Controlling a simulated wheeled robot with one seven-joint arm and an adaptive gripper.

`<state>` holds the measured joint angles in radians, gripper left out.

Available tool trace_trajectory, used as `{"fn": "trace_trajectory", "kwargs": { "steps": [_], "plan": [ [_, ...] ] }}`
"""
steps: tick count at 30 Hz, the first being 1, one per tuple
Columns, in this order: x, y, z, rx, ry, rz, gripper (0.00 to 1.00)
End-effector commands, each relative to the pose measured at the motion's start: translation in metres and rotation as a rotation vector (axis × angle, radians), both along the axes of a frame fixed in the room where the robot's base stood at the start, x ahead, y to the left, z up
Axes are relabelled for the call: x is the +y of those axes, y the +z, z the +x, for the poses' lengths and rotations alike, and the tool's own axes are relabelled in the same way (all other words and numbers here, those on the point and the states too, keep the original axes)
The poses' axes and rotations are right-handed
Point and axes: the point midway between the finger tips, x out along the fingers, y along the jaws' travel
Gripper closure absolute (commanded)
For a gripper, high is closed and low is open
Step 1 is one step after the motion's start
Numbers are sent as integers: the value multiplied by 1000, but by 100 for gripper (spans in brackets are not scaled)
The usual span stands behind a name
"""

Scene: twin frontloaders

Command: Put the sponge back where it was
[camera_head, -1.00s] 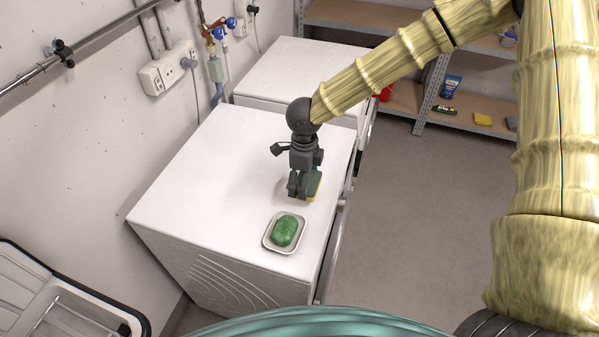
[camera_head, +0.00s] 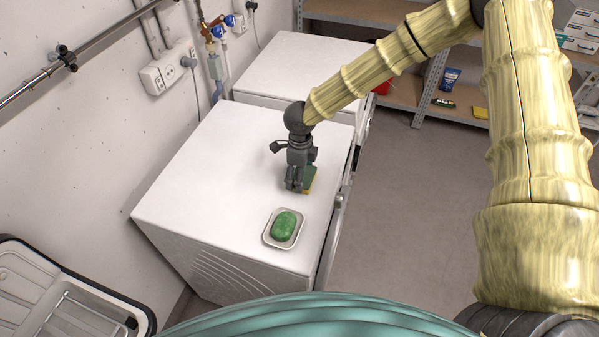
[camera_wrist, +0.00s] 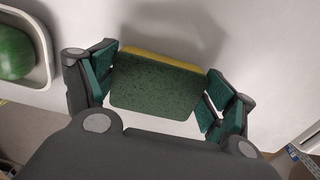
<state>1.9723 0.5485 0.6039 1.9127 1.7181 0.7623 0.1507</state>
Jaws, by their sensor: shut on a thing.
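The sponge (camera_wrist: 157,86), green on one face with a yellow layer, is between the fingers of my gripper (camera_wrist: 158,92) in the wrist view. My gripper is shut on it at its two ends. In the head view my gripper (camera_head: 299,186) points down over the near white machine top, close to its right edge, and the sponge (camera_head: 309,180) shows partly behind the fingers. A shadow lies beside the sponge in the wrist view. I cannot tell whether the sponge touches the top.
The second frontloader (camera_head: 290,70) stands behind. A sink (camera_head: 60,300) is at lower left. Shelves (camera_head: 400,92) at the back hold another yellow item (camera_head: 480,113).

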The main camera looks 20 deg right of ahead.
Motion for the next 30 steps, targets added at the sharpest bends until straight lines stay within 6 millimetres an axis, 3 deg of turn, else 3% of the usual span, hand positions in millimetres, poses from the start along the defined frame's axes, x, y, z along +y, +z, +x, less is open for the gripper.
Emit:
{"fn": "trace_trajectory", "kwargs": {
  "steps": [1, 2, 4, 19, 30],
  "plan": [
    [0, 0, 0, 0, 0, 0, 35],
    [0, 0, 0, 0, 0, 0, 13],
    [0, 0, 0, 0, 0, 0, 0],
    [0, 5, 1, -3, -1, 1, 0],
    [-1, 51, 1, -4, -2, 1, 0]
  ]
}}
